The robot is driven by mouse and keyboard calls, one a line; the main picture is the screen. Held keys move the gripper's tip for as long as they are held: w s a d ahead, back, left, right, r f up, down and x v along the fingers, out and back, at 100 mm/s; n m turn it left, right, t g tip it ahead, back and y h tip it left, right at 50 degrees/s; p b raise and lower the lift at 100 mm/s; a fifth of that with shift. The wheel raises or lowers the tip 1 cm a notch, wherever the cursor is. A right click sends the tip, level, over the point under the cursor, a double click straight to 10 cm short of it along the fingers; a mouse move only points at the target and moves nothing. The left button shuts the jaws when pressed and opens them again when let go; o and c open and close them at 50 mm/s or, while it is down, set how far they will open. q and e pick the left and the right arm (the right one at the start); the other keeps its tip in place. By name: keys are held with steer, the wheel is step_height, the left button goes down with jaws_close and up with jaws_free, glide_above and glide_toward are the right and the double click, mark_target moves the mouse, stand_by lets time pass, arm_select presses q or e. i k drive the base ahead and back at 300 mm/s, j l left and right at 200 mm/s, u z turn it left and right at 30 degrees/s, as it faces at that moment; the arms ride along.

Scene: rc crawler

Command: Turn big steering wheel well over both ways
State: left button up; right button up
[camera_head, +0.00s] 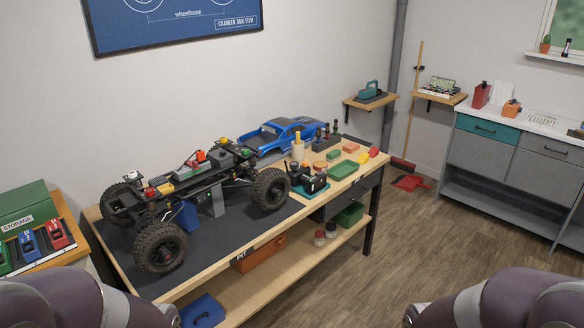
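No big steering wheel can be made out for certain. A black device with a rounded part (308,180) stands on a teal mat at the front of the workbench (262,236), and it is too small to tell if that part is a wheel. The crawler chassis (190,178) with big black tyres sits on the bench's dark mat, its body shell off. My two arms come in at the bottom left and bottom right corners. Neither of my grippers shows, and both arms are away from the bench top.
A blue body shell (280,137) lies behind the chassis. A green tray (343,170) and small parts crowd the bench's right end. A lower shelf (285,268) holds boxes and jars. A storage box (25,210) stands at left. The wooden floor (385,250) at right is mostly clear.

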mark_target(293, 165)
steer(key=l+u, duration=0.2)
steer(key=i+l+u, duration=1.15)
steer(key=i+l, duration=0.15)
steer(key=l, duration=0.2)
steer(key=i+l, duration=0.2)
steer(key=l, duration=0.15)
steer(key=i+l, duration=0.15)
steer(key=l, duration=0.2)
steer(key=i+l, duration=0.2)
steer(key=l, duration=0.15)
steer(key=i+l, duration=0.15)
steer(key=l, duration=0.2)
steer(key=i+l+u, duration=0.1)
steer(key=l, duration=0.25)
steer(key=i, duration=0.1)
